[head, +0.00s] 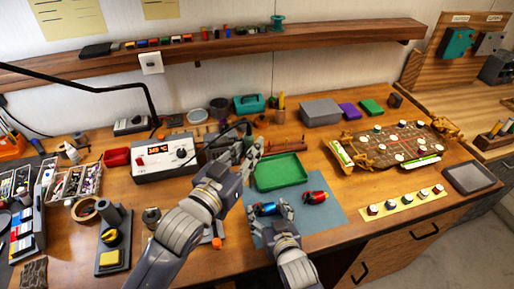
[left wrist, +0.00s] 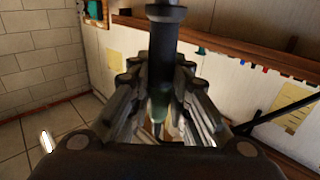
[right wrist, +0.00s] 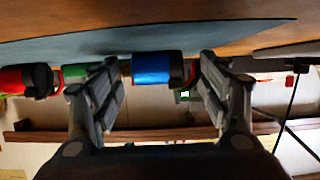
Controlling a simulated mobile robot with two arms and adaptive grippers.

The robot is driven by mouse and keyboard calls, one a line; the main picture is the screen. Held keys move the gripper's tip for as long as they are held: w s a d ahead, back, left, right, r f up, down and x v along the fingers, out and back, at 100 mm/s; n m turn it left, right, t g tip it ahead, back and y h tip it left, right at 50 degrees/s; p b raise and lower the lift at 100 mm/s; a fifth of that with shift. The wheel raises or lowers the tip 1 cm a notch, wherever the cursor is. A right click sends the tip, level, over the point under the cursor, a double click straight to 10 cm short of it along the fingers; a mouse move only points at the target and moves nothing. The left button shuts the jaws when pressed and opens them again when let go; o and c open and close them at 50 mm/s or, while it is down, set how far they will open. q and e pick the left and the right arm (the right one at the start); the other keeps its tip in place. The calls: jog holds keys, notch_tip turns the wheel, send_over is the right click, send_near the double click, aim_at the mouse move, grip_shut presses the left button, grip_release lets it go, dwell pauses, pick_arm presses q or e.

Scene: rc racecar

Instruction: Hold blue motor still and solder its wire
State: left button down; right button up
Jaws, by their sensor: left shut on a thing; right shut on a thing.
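The blue motor (head: 264,209) lies on the blue-grey mat (head: 325,220) in the head view. My right gripper (head: 276,209) is shut on it; the right wrist view shows the blue motor (right wrist: 157,68) between the fingers. My left gripper (head: 247,155) is raised left of the green tray, behind the motor and apart from it. It is shut on a dark cylindrical tool that looks like the soldering iron (left wrist: 162,35). The iron's tip and the motor's wire cannot be made out. A red motor (head: 315,197) lies right of the blue one.
The green tray (head: 281,172) lies behind the motors. The soldering station (head: 166,157) with a lit display stands at the left. The mat's right part is free.

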pick_arm(q)
jog(key=shift+s+a+r, duration=0.2)
jog(key=shift+s+a, duration=0.1)
jog(key=shift+a, duration=0.55)
jog(key=shift+s+a+r, duration=0.25)
jog(key=shift+a, duration=0.55)
jog(key=shift+s+a+r, duration=0.2)
jog(key=shift+s+a, duration=0.1)
jog(key=shift+a, duration=0.55)
pick_arm(e)
jog(key=shift+f, duration=0.15)
jog(key=o, duration=1.2)
jog(key=shift+o, duration=0.2)
jog(key=v, duration=1.2)
